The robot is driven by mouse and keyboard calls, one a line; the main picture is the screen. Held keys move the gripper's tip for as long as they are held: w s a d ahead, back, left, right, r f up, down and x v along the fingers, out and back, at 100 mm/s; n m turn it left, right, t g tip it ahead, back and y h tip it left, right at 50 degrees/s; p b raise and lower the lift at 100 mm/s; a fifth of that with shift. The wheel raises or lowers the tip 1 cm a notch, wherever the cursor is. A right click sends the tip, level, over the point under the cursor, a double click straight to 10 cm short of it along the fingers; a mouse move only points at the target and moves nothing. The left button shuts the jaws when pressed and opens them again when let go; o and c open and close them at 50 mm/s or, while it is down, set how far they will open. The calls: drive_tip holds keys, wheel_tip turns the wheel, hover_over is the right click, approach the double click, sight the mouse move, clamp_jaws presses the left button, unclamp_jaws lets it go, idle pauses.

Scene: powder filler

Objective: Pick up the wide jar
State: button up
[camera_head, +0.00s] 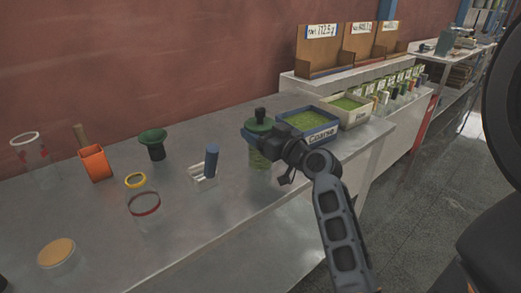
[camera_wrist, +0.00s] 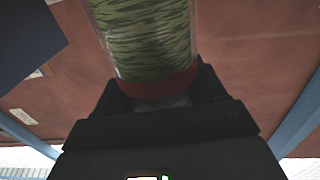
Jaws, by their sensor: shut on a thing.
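No label shows which jar is the wide one.
A blue tray marked Coarse (camera_head: 301,118) and a cream tray (camera_head: 346,117) stand close behind and right. Bare bench lies front right.

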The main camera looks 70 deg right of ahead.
drive_tip(key=shift+r, duration=0.2)
drive_tip(key=shift+c, duration=0.2)
wheel_tip(320, 180, up, 28)
drive_tip(key=p, duration=0.7)
drive_tip(key=shift+f+p, duration=0.15)
drive_tip(key=shift+p, duration=0.2)
drive_tip(key=shift+a, duration=0.1)
idle(0.5)
drive_tip(key=a, duration=0.4)
drive_tip(key=d, duration=0.9)
drive_tip(key=shift+a, duration=2.35)
